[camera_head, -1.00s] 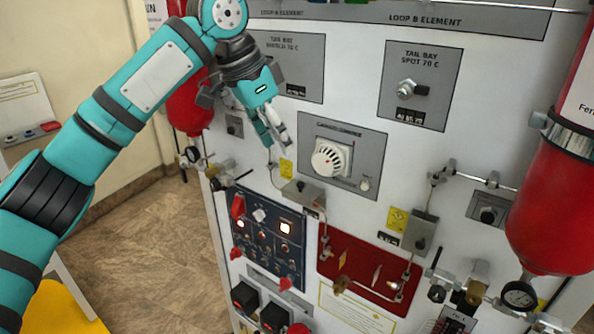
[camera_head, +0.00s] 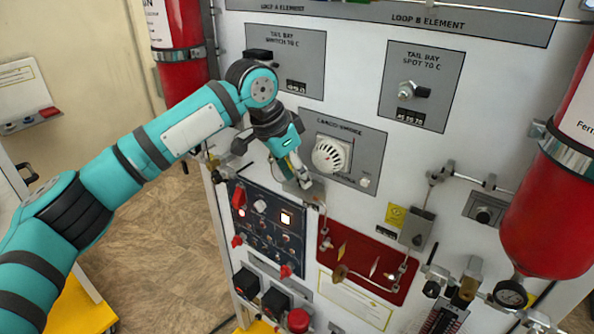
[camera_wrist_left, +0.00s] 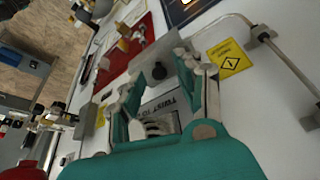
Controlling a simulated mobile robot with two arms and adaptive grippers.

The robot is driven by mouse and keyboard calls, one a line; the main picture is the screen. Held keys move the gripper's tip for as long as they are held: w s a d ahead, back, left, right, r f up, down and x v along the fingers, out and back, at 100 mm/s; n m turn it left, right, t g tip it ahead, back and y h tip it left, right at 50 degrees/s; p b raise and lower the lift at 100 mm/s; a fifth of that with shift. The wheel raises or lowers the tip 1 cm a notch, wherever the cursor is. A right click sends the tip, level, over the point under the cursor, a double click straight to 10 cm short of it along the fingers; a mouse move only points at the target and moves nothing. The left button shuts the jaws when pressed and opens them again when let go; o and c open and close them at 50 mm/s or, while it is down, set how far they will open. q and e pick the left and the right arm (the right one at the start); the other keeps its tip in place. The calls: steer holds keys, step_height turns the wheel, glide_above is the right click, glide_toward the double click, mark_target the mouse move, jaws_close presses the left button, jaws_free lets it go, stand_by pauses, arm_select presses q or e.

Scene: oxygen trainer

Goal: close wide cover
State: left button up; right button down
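A dark blue switch panel (camera_head: 258,237) sits at the lower left of the white wall panel. It carries a raised red cover (camera_head: 239,197) at its upper left and smaller red covers (camera_head: 237,241) below. I cannot tell which is the wide cover. My left gripper (camera_head: 300,178) is above and right of that panel, close to a small grey box (camera_head: 311,193). In the left wrist view the gripper (camera_wrist_left: 165,95) is open, with a grey plate with a dark knob (camera_wrist_left: 157,68) beyond its fingertips. My right gripper is out of view.
A red board with valves (camera_head: 366,262) lies right of the switch panel. A smoke detector (camera_head: 329,155) is just right of the gripper. Red bottles (camera_head: 545,225) flank the wall panel. Thin pipes run across it.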

arm_select(q)
jaws_close()
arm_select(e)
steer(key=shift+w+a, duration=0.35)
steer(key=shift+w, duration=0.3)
